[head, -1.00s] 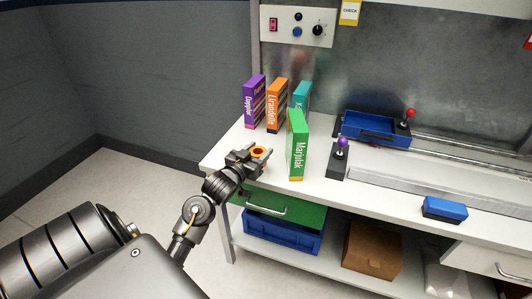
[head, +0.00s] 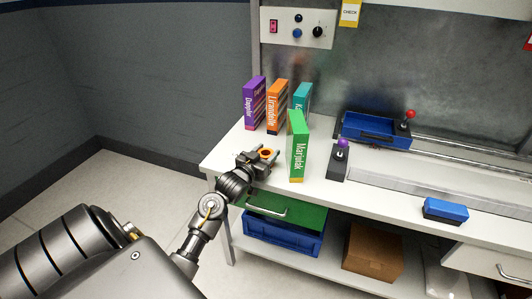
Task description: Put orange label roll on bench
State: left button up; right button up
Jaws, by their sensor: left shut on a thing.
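The orange label roll (head: 266,153) is a small ring with a dark centre, held between the fingers of my left gripper (head: 268,154). The gripper is shut on it, over the left end of the white bench (head: 228,158), just left of the green box. I cannot tell whether the roll touches the bench top. My right gripper is not in view.
A green box (head: 298,147) stands close right of my left gripper. Purple (head: 254,103), orange (head: 277,106) and teal (head: 301,97) boxes stand behind. A purple-knobbed lever (head: 339,160), a blue tray (head: 375,140) and a blue block (head: 446,209) lie further right.

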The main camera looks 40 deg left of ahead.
pick_arm(q)
jog(key=o, duration=1)
jog(key=shift+r, duration=0.15)
jog(key=s+d, duration=0.1)
jog(key=s, duration=1.1)
jog(key=shift+d, duration=0.35)
